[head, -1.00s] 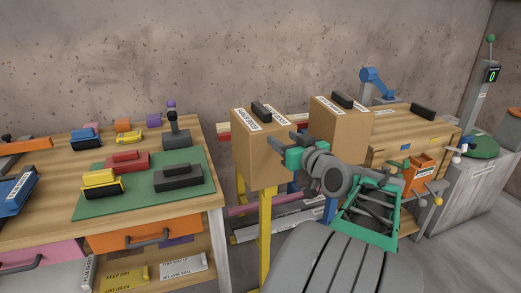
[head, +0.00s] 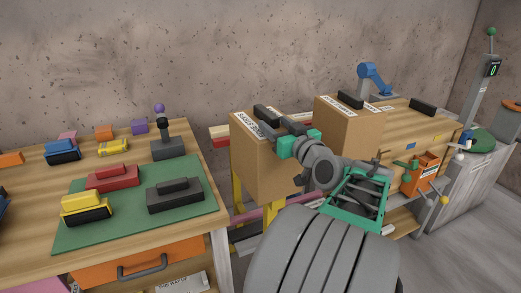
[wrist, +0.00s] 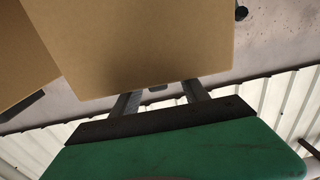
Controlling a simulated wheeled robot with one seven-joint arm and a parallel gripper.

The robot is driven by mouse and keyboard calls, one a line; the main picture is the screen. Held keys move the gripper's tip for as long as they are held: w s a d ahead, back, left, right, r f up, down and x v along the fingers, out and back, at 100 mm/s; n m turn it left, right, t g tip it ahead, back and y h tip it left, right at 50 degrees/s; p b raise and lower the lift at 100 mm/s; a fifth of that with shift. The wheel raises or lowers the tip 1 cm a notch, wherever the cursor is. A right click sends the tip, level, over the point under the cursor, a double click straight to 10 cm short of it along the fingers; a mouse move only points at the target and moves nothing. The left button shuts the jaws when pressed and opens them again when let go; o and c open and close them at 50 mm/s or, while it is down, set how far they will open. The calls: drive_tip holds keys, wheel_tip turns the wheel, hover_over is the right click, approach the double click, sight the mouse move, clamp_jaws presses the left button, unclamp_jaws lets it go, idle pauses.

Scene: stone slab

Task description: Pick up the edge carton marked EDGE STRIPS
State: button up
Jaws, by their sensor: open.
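The edge carton (head: 257,165) is a brown box with a white label, apparently reading EDGE STRIPS, and a dark handle block (head: 267,114) on top. It is the left of two cartons in the head view. My gripper (head: 281,131) is open, with its grey fingers at the upper right of this carton, close to the handle. Nothing shows between the fingers, and contact cannot be told. In the wrist view, a brown carton (wrist: 140,45) fills the upper middle, just beyond the two fingers (wrist: 160,98). The handle is not clear there.
A second labelled carton (head: 348,130) with a dark handle stands close on the right. A workbench (head: 215,205) with a green mat (head: 125,235) and several coloured blocks is at left. An orange bin (head: 420,175) and a blue arm-like device (head: 372,78) are at right.

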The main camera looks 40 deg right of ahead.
sight(266, 111)
drive_tip(key=x, duration=0.7)
drive_tip(key=shift+d+r+p, duration=0.3)
drive_tip(key=shift+r+p, duration=0.1)
drive_tip(key=shift+s, duration=0.1)
clamp_jaws()
idle(0.6)
drive_tip(key=shift+r, duration=0.2)
